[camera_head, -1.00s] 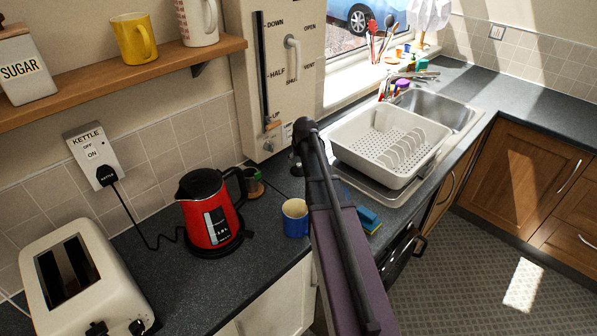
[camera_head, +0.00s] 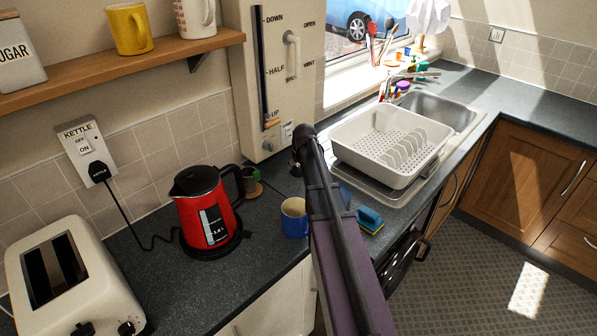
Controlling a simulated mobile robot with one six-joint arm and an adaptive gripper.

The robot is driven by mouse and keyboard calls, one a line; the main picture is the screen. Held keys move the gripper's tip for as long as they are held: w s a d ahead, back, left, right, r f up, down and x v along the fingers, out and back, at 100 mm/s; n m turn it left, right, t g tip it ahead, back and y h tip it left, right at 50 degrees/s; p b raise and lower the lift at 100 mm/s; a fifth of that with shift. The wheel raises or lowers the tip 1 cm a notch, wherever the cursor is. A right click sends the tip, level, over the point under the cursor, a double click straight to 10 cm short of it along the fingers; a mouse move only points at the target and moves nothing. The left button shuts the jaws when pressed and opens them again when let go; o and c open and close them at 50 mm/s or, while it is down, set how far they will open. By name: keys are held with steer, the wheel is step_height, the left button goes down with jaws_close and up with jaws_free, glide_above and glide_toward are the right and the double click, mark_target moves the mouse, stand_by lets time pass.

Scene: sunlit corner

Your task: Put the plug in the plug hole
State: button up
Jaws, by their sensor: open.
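The steel sink bowl (camera_head: 447,108) is at the upper right, partly shaded, behind a white dish rack (camera_head: 365,150). I cannot make out a plug hole in it, and I see no loose sink plug. My purple arm rises through the middle of the view to a dark joint near the wall unit. My gripper is not visible; the arm may hide it.
The red kettle (camera_head: 207,212), toaster (camera_head: 68,280), blue mug (camera_head: 294,217) and blue-yellow sponge (camera_head: 369,220) stand on the dark worktop (camera_head: 215,285). A shelf (camera_head: 130,70) holds mugs and a sugar jar. A tap (camera_head: 400,78) stands behind the sink.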

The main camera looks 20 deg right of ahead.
jaws_close()
stand_by(0.3)
steer(key=shift+r, duration=0.2)
step_height(320, 180, up, 10)
steer(key=p, duration=1)
steer(key=shift+f, duration=0.2)
stand_by(0.5)
